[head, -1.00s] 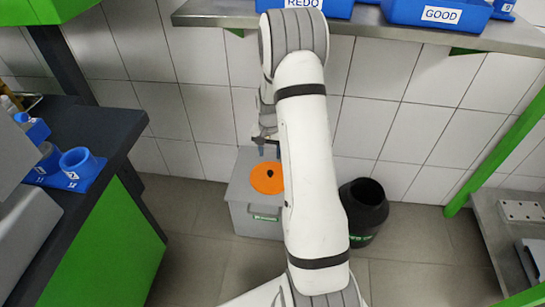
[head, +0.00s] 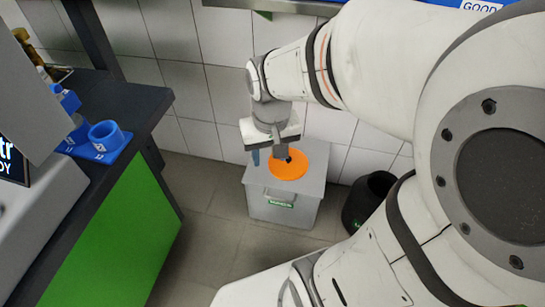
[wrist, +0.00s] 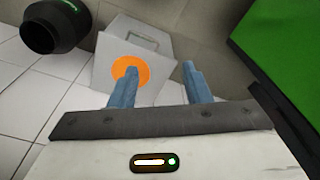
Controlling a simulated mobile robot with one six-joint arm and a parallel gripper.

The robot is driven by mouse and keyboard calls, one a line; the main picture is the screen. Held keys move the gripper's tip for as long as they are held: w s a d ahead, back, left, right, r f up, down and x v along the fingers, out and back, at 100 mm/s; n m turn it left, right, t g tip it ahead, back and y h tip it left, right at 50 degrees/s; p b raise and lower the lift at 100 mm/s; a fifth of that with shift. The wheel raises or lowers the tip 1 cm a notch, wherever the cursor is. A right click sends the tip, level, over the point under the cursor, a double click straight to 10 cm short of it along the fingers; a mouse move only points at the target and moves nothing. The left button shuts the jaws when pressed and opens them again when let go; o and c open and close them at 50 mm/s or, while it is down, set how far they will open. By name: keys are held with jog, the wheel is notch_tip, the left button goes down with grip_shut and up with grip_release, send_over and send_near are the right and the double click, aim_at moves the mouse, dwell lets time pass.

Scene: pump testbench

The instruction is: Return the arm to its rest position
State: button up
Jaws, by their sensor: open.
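My arm fills the right half of the head view, folded close to the camera. My gripper (head: 268,157) points downward in the head view, above or in front of the grey box with the orange lid; its height above the box is hard to tell. In the wrist view my gripper (wrist: 158,82) has its two blue fingers apart, with nothing between them. The grey box (head: 262,204) stands on the floor by the wall, and its orange round lid (head: 302,166) shows past the fingers; the lid also shows in the wrist view (wrist: 122,69).
A black bin (head: 360,205) stands right of the grey box, partly behind my arm. At left is a dark-topped bench (head: 140,102) with a green side and blue cup holders (head: 105,140). A shelf edge (head: 285,6) runs along the top. Floor between bench and box is clear.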

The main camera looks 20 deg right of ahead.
jog(key=shift+n, duration=0.5)
jog(key=s, duration=0.4)
jog(key=shift+s+a+r, duration=0.1)
jog(key=shift+r, duration=0.15)
jog(key=shift+r, duration=0.15)
jog(key=shift+t, duration=0.8)
jog(key=w+p+v, duration=0.2)
jog(key=p+v, duration=0.8)
jog(key=w+r+p+v, duration=0.1)
jog(key=w+p+v, duration=0.1)
jog(key=p+v, duration=0.7)
jog(key=w+p+v, duration=0.3)
jog(key=p+v, duration=0.7)
jog(key=v, duration=0.2)
jog(key=shift+r+p, duration=0.35)
jog(key=shift+r, duration=0.2)
